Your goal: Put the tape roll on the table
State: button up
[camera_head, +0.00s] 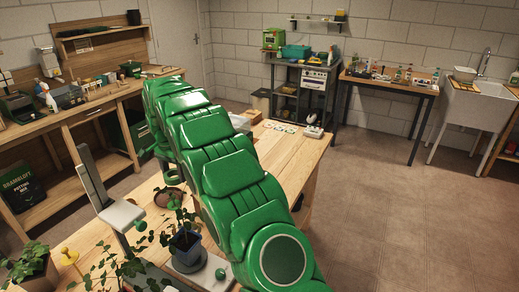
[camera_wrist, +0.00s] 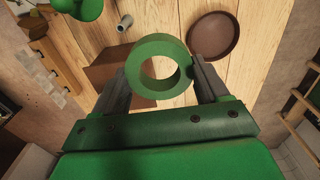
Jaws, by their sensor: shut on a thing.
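The tape roll is a thick green ring (camera_wrist: 141,75) in the wrist view. My gripper (camera_wrist: 163,78) is shut on it, with one dark finger on each side of the ring. The wooden table (camera_wrist: 175,18) lies beneath it in the wrist view, and I cannot tell the gap between roll and table. In the head view the table (camera_head: 305,155) runs under my green arm.
A round brown saucer (camera_wrist: 213,36) lies on the table beside the roll. A brown box (camera_wrist: 112,78) and a small grey cylinder (camera_wrist: 125,22) are on the other side. In the head view, a potted plant (camera_head: 185,245) and a lamp-like stand (camera_head: 120,214) crowd the near end.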

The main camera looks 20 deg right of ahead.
jog(key=s+d, duration=0.2)
jog(key=d, duration=1.5)
jog(key=s+d, duration=0.2)
jog(key=d, duration=1.4)
jog(key=shift+w+d+f, duration=0.4)
jog(key=shift+w+f, duration=1.85)
jog(key=shift+f, duration=0.2)
jog(key=shift+w+d+f, duration=0.35)
jog(key=shift+w+f, duration=1.95)
jog(key=shift+f, duration=0.1)
jog(key=shift+w+d+f, duration=0.4)
jog(key=shift+w+f, duration=1.85)
jog(key=shift+f, duration=0.2)
jog(key=shift+w+f, duration=0.1)
jog(key=shift+f, duration=0.1)
jog(key=shift+w+f, duration=0.1)
jog(key=shift+f, duration=1.45)
jog(key=shift+f, duration=0.15)
